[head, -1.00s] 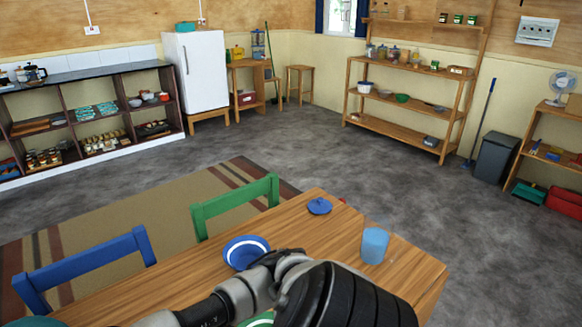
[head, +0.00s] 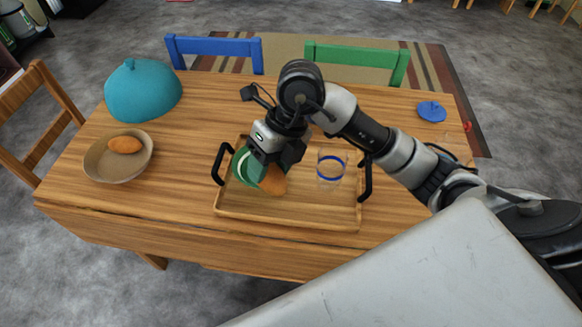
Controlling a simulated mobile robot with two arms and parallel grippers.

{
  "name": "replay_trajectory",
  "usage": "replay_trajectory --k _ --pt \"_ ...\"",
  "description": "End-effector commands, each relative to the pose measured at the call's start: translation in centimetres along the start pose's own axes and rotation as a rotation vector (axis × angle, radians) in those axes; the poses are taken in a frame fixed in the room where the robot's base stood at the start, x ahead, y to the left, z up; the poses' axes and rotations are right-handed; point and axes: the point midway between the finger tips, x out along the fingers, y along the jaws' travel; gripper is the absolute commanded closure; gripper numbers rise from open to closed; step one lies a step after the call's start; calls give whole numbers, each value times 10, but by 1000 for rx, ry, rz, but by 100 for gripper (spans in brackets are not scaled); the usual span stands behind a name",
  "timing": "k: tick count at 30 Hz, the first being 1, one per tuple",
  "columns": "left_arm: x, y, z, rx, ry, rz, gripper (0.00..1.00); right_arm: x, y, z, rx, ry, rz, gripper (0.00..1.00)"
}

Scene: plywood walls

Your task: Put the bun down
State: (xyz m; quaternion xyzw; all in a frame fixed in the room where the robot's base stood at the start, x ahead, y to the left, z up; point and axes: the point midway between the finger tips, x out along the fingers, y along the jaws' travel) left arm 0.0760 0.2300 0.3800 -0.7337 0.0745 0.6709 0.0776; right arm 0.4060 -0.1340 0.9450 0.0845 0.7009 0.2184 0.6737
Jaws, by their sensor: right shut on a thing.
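My right gripper (head: 268,168) points down over the wooden tray (head: 285,217) and is shut on a brown bun (head: 273,184). The bun is at or just above a green and white plate (head: 243,170) on the tray's left side. The gripper hides part of the plate, and I cannot tell whether the bun touches it. A second bun (head: 125,145) lies in a tan bowl (head: 104,165) at the table's left. My left gripper is not in view.
A clear glass with a blue band (head: 331,168) stands on the tray's right side. A teal dome (head: 143,92) sits at the table's (head: 200,112) back left, a blue lid (head: 432,111) at the back right. Blue (head: 214,47) and green (head: 357,60) chairs stand behind.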

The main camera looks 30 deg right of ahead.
Motion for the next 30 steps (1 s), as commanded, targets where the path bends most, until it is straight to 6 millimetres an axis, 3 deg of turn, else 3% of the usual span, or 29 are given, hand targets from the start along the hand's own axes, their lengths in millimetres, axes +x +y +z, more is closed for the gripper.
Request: replay_trajectory --k 5,18,26,30 --pt "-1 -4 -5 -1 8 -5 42 6 -12 20 14 -3 1 75" --pt "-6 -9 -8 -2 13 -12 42 38 -62 97 10 -5 2 75" --pt "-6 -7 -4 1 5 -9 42 46 -72 109 7 -3 1 75" --pt "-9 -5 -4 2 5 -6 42 62 -79 108 9 -1 2 75"
